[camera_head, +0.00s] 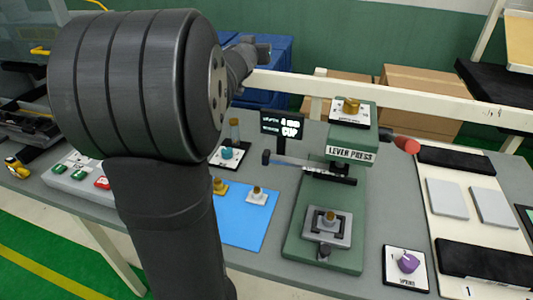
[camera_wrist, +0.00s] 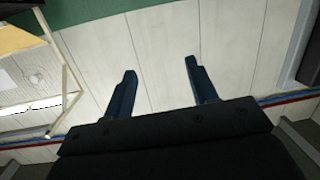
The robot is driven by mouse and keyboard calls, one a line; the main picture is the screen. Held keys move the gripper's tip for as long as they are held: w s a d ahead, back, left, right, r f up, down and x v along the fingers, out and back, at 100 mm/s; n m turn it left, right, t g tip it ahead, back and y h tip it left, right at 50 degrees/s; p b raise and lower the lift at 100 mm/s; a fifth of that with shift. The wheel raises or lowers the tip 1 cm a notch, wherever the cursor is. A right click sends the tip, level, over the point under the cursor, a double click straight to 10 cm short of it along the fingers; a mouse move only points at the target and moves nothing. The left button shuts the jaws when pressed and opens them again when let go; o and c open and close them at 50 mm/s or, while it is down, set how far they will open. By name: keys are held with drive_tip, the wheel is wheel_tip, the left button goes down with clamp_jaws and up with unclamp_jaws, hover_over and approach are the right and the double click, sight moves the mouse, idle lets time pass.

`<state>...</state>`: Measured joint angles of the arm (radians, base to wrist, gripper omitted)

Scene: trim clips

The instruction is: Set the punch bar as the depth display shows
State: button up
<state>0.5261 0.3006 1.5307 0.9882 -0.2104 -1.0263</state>
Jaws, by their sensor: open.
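The green lever press (camera_head: 350,154) stands on the table right of centre, with a red-ended lever to its right. A dark bar (camera_head: 335,177) crosses the press at mid height; a blue-tipped rod (camera_head: 267,157) sticks out to its left. I cannot tell which part is the punch bar. The black depth display (camera_head: 283,125) behind the rod shows white text that looks like "4 MM CUP"; its small line is unreadable. My gripper (camera_wrist: 161,69) is open and empty in the wrist view, its blue fingers apart, facing a pale panelled surface away from the press.
A grey fixture with a brass piece (camera_head: 330,217) sits on the press base. A purple knob (camera_head: 408,262) marked SPRING and a cream board (camera_head: 455,240) with grey plates are right. My arm hides the table's left middle.

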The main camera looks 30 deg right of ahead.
drive_tip(key=w+a+f+n+y, duration=0.2)
drive_tip(key=a+n+y, duration=0.2)
drive_tip(key=n+y, duration=0.25)
drive_tip(key=n+g+y, duration=0.4)
drive_tip(key=n+g, duration=0.6)
drive_tip(key=g, duration=0.3)
approach(266, 152)
wheel_tip(266, 152, down, 10)
drive_tip(key=shift+s+d+f, duration=0.1)
drive_tip(key=shift+s+f, duration=0.05)
drive_tip(key=shift+f, duration=0.1)
